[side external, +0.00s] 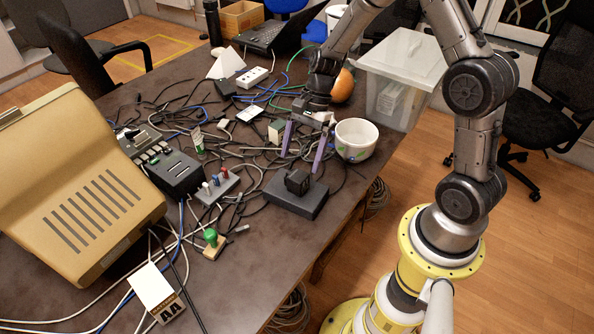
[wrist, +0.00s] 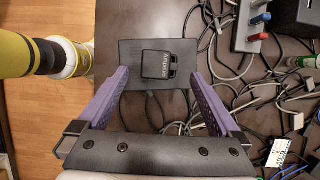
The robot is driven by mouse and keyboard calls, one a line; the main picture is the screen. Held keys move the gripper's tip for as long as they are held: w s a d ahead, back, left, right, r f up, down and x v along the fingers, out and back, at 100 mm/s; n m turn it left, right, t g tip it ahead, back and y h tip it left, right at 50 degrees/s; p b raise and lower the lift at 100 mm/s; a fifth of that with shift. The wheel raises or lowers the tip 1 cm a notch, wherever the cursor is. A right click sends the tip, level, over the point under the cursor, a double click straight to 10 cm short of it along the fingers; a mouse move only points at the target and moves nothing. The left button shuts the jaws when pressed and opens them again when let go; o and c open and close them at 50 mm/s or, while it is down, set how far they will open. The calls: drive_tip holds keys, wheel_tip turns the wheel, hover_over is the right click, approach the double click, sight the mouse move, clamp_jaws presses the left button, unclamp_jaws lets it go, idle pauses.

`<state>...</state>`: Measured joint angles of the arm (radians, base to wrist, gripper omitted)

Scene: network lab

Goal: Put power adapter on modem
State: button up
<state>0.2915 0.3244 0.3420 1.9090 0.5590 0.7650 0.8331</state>
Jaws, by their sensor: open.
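The power adapter (side external: 297,181) is a small black block. It rests on top of the modem (side external: 283,200), a flat dark grey box near the table's front edge. In the wrist view the adapter (wrist: 158,65) lies within the modem's outline (wrist: 130,50), near its middle. My gripper (side external: 305,165) is above and behind the modem in the side view. Its purple fingers are spread wide, with the adapter beyond and between them in the wrist view (wrist: 162,80). They appear clear of the adapter, and nothing is held.
A white bowl (side external: 355,140) stands close to the right of my gripper. A grey block with coloured pegs (side external: 218,187) stands left of the modem. Many tangled cables cover the table behind. A green-handled stamp (side external: 212,240) is at the front left.

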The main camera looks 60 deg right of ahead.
drive_tip(key=s+a+r+n+t+h, duration=0.1)
drive_tip(key=s+r+n, duration=0.3)
drive_tip(key=r, duration=0.4)
drive_tip(key=s+a+r+n+t+h, duration=0.15)
drive_tip(key=s+r+n, duration=0.25)
drive_tip(key=r, duration=0.4)
drive_tip(key=s+r+n+t+h, duration=0.2)
drive_tip(key=s+r+n+t, duration=0.1)
drive_tip(key=s+n, duration=0.7)
drive_tip(key=shift+s+r, duration=0.6)
drive_tip(key=shift+s, duration=0.2)
